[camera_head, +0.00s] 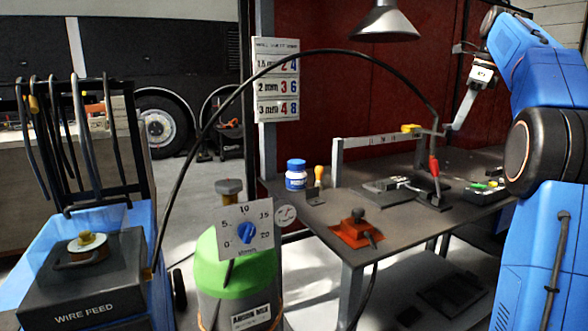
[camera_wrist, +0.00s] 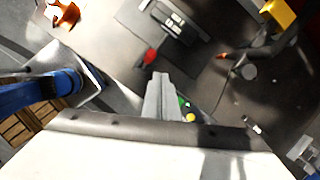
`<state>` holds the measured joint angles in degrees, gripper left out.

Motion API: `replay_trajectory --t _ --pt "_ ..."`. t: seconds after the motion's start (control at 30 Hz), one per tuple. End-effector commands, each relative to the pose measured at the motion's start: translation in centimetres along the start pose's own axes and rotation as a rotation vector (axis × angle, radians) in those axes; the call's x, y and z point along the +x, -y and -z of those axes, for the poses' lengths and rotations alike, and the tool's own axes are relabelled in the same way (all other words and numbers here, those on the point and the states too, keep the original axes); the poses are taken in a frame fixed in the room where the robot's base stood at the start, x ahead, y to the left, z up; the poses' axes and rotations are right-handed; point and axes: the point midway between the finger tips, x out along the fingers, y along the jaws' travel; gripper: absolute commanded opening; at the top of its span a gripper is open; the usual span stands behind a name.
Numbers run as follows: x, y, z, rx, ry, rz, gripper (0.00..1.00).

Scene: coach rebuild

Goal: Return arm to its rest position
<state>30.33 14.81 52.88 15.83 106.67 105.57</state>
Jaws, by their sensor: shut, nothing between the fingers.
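My blue arm (camera_head: 540,70) rises at the right edge of the head view and bends over at the top. My gripper (camera_head: 450,129) hangs from it, pointing down and left above the back of the dark workbench (camera_head: 330,220). In the wrist view the gripper's grey fingers (camera_wrist: 160,80) are together, with nothing between them. The bench top lies below the fingertips, which appear apart from it. Part of the wrist is hidden behind the arm in the head view.
A torch with a red part (camera_head: 434,167) stands on the bench, its black cable arching left. A lamp (camera_head: 385,20) hangs above. A green-topped cylinder (camera_head: 235,265) stands in front.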

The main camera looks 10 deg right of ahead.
Motion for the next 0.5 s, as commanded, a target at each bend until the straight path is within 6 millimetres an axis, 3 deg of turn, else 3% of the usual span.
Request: replay_trajectory --t 0.27,0.5 --pt "1.9 -7.1 -2.4 -0.314 -0.019 0.033 0.0" --pt "5.0 -14.3 -2.9 -0.64 -0.051 0.063 0.0"
